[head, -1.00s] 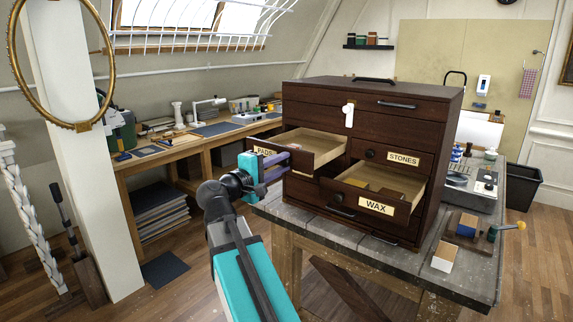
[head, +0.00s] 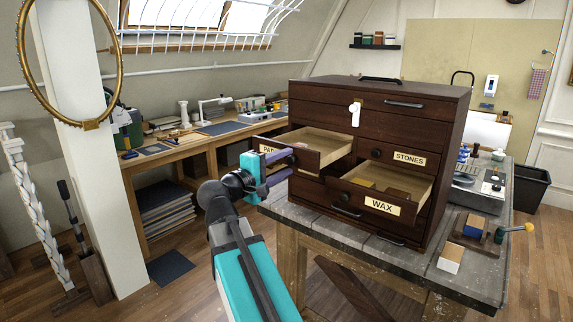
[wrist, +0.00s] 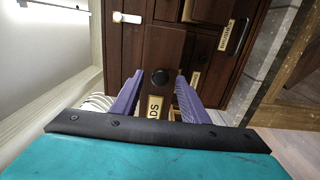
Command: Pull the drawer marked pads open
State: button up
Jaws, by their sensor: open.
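The drawer marked PADS (head: 316,160) stands pulled out at the left of the dark wooden chest (head: 450,130). In the wrist view my gripper (wrist: 159,77) is open, one finger on each side of the drawer's round dark knob (wrist: 160,77). The knob is near the fingertips with gaps at both sides. The partly hidden label (wrist: 153,106) lies between the fingers.
The WAX drawer (head: 372,201) is also out, lower right, with blocks inside. The STONES drawer (head: 393,158) is shut. The chest stands on a grey workbench (head: 330,232) holding blocks and a tool at the right. A white pillar (head: 95,200) stands to the left.

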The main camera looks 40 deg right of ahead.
jog(key=b+v, duration=0.2)
jog(key=v, duration=1)
jog(key=shift+a, duration=0.3)
jog(key=shift+s, duration=0.1)
jog(key=w+d+f+n+g+y, duration=0.1)
jog(key=w+f+n+y, duration=0.2)
jog(key=f, duration=2.1)
jog(key=s+a+f+n+g+y, duration=0.1)
jog(key=s+f, duration=0.2)
jog(key=f, duration=1)
jog(key=s+a+f+n+g+y, duration=0.1)
jog(key=s+f+g+y, duration=0.15)
jog(key=f, duration=1.05)
jog(key=s+a+f+m+g+y, duration=0.15)
jog(key=s+a+f, duration=0.25)
jog(key=s+f, duration=0.7)
jog(key=s+a+f+m+g+y, duration=0.1)
jog(key=s+a+f+g+y, duration=0.2)
jog(key=s+f, duration=0.75)
jog(key=s+a+f+m+g+y, duration=0.1)
jog(key=s+a+f+m+y, duration=0.4)
jog(key=a+f, duration=0.3)
jog(key=a+y, duration=0.1)
jog(key=a, duration=0.3)
jog(key=shift+s+a+f, duration=0.25)
jog(key=shift+s+f, duration=0.05)
jog(key=shift+f, duration=0.05)
